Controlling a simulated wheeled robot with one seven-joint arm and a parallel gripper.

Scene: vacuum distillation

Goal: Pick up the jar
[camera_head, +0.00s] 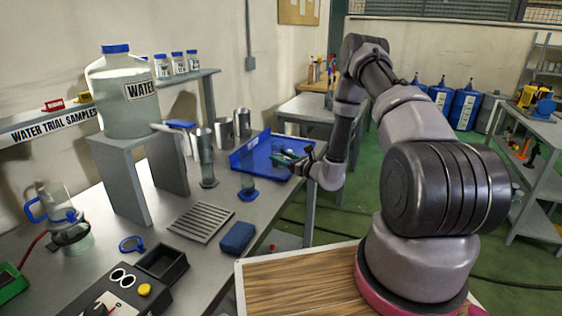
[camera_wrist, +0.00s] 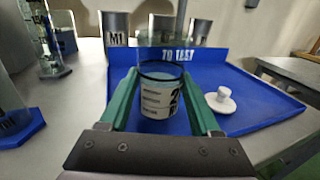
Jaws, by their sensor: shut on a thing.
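The jar (camera_wrist: 162,98) is a small clear vessel with a dark rim and a white label with black print. In the wrist view it stands upright between the two green fingers of my gripper (camera_wrist: 160,108), which are shut on its sides. It is at the near part of the blue tray (camera_wrist: 258,115) marked "TO TEST". I cannot tell whether its base touches the tray. In the head view my gripper (camera_head: 300,161) is over the right side of the blue tray (camera_head: 248,158); the jar is too small to make out clearly there.
A white knobbed lid (camera_wrist: 221,100) lies on the tray, right of the jar. Metal beakers (camera_head: 242,122) stand behind the tray. A large water jug (camera_head: 125,95) sits on a grey stand.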

